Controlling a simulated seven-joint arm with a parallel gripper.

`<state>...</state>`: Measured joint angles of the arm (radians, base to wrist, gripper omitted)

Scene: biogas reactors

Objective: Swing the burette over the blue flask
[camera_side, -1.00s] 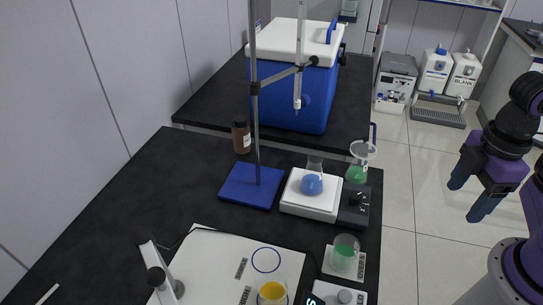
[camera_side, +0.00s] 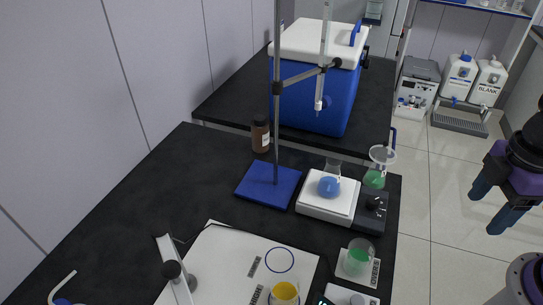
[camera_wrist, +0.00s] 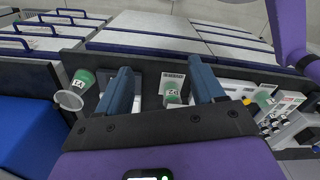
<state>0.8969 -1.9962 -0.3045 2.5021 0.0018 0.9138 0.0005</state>
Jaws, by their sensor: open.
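The burette (camera_side: 323,70) is a clear upright tube with a narrow tip. A side arm clamp (camera_side: 308,74) holds it on a metal rod (camera_side: 277,120) that rises from a blue stand base (camera_side: 268,185). The blue flask (camera_side: 329,186) stands on the white plate of a stirrer (camera_side: 330,206), right of the base. The burette tip hangs higher than the flask mouth and a little left of it in the side view. My gripper (camera_side: 494,206) is open and empty at the right, over the floor and well apart from the burette. Its spread fingers also show in the wrist view (camera_wrist: 160,72).
A blue cooler (camera_side: 309,96) stands behind the burette. A brown bottle (camera_side: 261,135) is left of the rod. A green flask (camera_side: 375,178) and a green beaker (camera_side: 359,257) are near the bench's right edge. A yellow vessel (camera_side: 285,293) is in front. The left bench is clear.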

